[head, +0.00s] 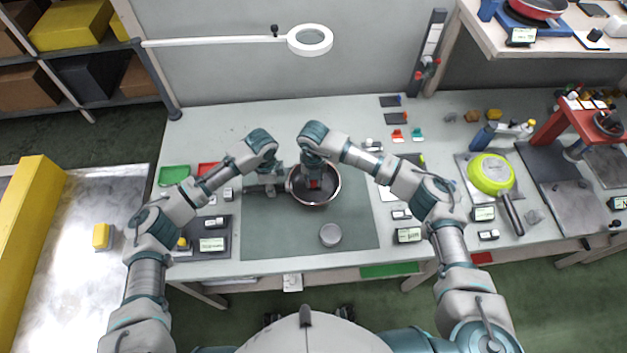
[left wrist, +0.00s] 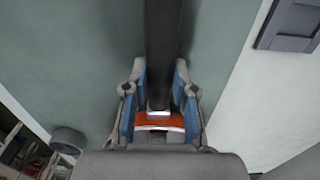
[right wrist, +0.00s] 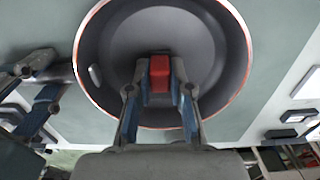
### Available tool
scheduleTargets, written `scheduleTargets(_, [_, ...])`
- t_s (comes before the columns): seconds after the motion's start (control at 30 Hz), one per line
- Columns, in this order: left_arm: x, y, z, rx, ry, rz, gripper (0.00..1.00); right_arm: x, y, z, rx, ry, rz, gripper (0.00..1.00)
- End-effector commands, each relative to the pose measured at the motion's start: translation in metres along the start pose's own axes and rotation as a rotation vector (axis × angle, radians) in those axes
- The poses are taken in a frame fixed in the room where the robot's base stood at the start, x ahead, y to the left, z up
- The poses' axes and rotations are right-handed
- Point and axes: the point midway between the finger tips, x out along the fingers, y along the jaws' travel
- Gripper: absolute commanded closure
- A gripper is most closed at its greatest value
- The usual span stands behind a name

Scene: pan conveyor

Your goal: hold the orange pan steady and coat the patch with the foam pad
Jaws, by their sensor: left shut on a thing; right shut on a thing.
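The orange pan (head: 328,192) stands on the grey-green mat, its inside dark and its rim thinly edged in orange; it also shows in the right wrist view (right wrist: 210,55). My left gripper (head: 270,188) is shut on the pan's dark handle (left wrist: 164,50), close to an orange part of it, left of the pan. My right gripper (right wrist: 160,92) is shut on a red block (right wrist: 160,70), which looks like the foam pad, and holds it down inside the pan. I cannot tell whether the pad touches the pan floor. No distinct patch shows on the floor.
A grey round puck (head: 330,235) stands on the mat (head: 275,235) in front of the pan. A green pan (head: 490,173) lies at the right. Green (head: 174,175) and red trays sit at the left. A magnifier lamp (head: 310,40) hangs behind. The mat's front is mostly clear.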

Motion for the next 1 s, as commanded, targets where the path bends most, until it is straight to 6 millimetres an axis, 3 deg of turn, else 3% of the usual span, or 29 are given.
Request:
scheduleTargets(0.2, [-0.001, 0.0, 0.0, 0.0, 0.001, -0.001, 1.0, 0.0, 0.0, 0.02, 0.002, 0.0, -0.001, 1.0])
scheduleTargets(0.27, [-0.001, 0.0, 0.0, 0.0, 0.001, -0.001, 1.0, 0.001, -0.008, 0.019, 0.001, 0.0, -0.001, 1.0])
scheduleTargets(0.67, [-0.001, 0.0, 0.0, -0.001, 0.0, -0.001, 1.0, 0.0, -0.006, -0.02, -0.002, 0.0, -0.001, 1.0])
scheduleTargets(1.0, [-0.001, 0.0, 0.0, -0.001, 0.001, -0.001, 1.0, 0.0, -0.006, 0.014, 0.001, 0.001, -0.002, 1.0])
